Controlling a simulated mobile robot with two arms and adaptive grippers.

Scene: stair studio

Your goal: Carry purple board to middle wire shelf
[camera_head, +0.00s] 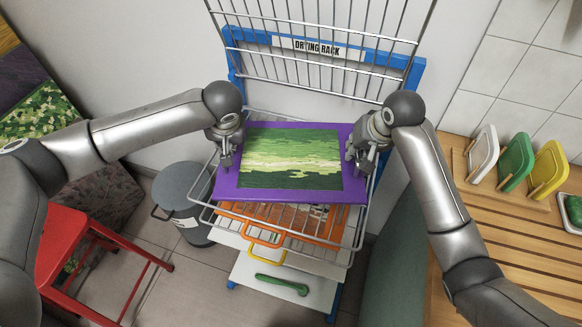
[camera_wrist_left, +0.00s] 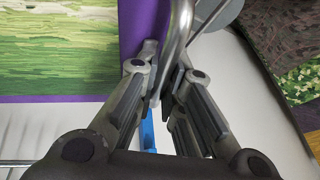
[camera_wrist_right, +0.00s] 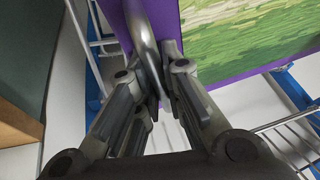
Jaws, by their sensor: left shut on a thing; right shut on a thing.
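The purple board (camera_head: 285,196) has a green striped picture in its middle and looks level in the head view. It is over a wire shelf (camera_head: 193,200) of the drying rack; I cannot tell if it touches the wires. My left gripper (camera_head: 227,160) is at the board's left edge, shut on a curved metal handle, which shows in the left wrist view (camera_wrist_left: 176,35). My right gripper (camera_head: 358,158) is at the right edge, shut on a like handle in the right wrist view (camera_wrist_right: 146,40). The board hides most of the shelf beneath it.
The blue rack (camera_head: 418,75) has a raised wire grid (camera_head: 310,40) at the back. Lower down are an orange-handled board (camera_head: 265,238) and a white board (camera_head: 285,275) with a green handle. A grey bin (camera_head: 185,190) and red stool (camera_head: 65,240) stand left, a wooden counter (camera_head: 520,230) right.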

